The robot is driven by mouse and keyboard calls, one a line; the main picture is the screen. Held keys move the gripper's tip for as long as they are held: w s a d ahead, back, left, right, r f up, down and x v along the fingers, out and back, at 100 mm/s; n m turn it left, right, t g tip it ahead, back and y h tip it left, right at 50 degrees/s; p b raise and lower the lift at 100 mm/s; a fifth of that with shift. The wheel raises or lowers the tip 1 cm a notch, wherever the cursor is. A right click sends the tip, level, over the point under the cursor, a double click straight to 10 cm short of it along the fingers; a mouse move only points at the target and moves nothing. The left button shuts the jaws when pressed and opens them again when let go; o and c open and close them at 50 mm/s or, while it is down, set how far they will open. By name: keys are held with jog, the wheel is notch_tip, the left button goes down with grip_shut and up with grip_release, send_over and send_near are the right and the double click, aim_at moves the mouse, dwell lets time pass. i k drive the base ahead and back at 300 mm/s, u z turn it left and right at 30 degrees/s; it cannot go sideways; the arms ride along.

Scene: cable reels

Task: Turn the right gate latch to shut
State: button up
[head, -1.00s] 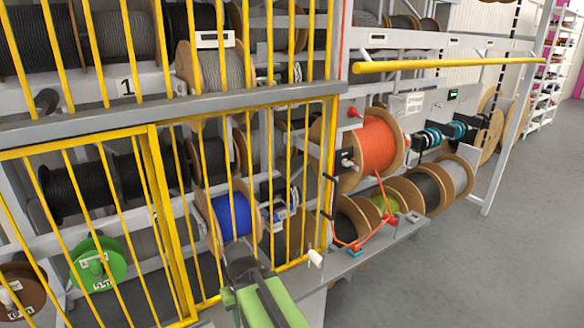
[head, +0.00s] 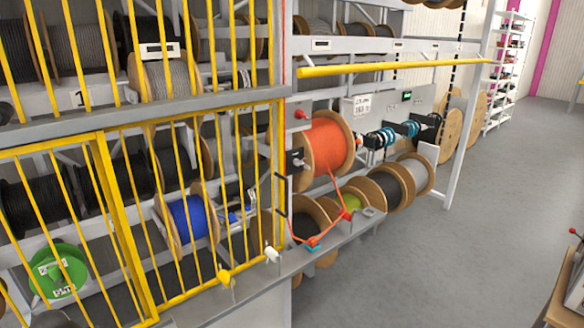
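The yellow barred gate (head: 283,150) stands in front of the reel racks on the left and looks closed. A yellow handle-shaped knob (head: 224,278) sits on the ledge at the gate's bottom edge. A white knob (head: 272,253) sits to its right, near the gate's right lower corner. I cannot tell for certain which of the two is the right gate latch, nor whether either is turned to shut. My gripper is out of view.
A yellow bar (head: 400,66) runs across above. Grey floor (head: 480,220) is clear on the right. A wooden-edged bench (head: 566,285) enters at the lower right.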

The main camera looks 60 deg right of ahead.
aim_at(297, 162)
jog(key=u, duration=0.15)
jog(key=k, duration=1.3)
jog(key=z, duration=0.8)
jog(key=i, duration=0.5)
jog(key=z, duration=0.05)
